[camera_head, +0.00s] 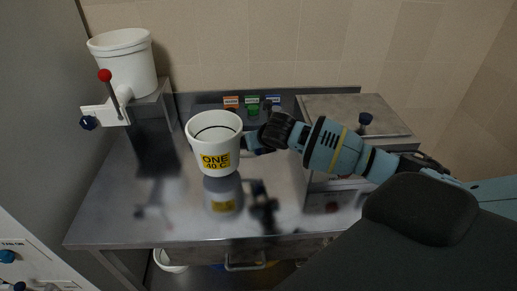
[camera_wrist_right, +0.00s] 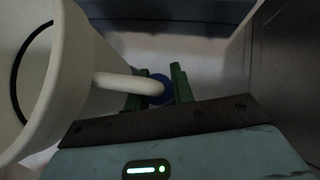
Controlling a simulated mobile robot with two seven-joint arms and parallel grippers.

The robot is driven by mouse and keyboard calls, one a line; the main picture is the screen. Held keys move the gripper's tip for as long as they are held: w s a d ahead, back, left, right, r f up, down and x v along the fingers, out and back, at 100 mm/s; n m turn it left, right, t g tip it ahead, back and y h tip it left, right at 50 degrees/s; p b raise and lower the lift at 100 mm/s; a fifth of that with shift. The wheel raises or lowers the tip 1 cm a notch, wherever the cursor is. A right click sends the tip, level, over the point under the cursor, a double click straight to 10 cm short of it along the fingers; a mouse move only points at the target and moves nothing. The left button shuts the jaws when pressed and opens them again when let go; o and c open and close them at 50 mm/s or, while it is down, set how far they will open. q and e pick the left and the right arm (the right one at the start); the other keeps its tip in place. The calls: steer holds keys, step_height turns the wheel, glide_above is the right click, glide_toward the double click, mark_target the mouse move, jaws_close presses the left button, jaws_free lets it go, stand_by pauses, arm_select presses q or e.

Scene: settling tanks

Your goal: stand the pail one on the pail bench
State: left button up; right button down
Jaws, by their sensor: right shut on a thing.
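Pail one (camera_head: 214,144) is a white pail with a yellow label reading "ONE 40 C". It is upright over the shiny steel bench top (camera_head: 175,205), with its reflection just below. I cannot tell whether its base touches the steel. My right gripper (camera_head: 254,141) reaches in from the right and is shut on the pail's side handle. In the right wrist view the pail (camera_wrist_right: 70,75) fills the left side. Its pale handle ends in a blue knob (camera_wrist_right: 160,89) between my green fingers (camera_wrist_right: 158,91). My left gripper is not in view.
A white tank (camera_head: 124,62) with a red-knobbed lever (camera_head: 110,90) stands on a steel stand at the back left. Orange, green and blue tags (camera_head: 252,102) line the back. A steel box (camera_head: 355,112) stands at right. White container (camera_head: 170,261) is below. Front left bench is clear.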

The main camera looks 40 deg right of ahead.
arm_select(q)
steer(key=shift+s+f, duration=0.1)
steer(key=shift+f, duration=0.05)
arm_select(e)
steer(key=shift+w+d+f, duration=0.1)
steer(key=shift+d+f, duration=0.05)
steer(key=shift+f, duration=0.75)
steer(key=shift+w+d+f, duration=0.1)
steer(key=shift+d+f, duration=0.05)
steer(key=shift+f, duration=0.85)
steer(key=c, duration=1.2)
jaws_free()
steer(key=shift+s, duration=0.1)
steer(key=shift+r, duration=0.25)
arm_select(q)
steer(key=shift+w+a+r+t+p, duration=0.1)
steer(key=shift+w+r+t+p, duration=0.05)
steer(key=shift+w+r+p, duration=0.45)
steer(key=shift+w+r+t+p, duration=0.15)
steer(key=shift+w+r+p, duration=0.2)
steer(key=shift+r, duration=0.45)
arm_select(e)
steer(key=shift+v, duration=5.9)
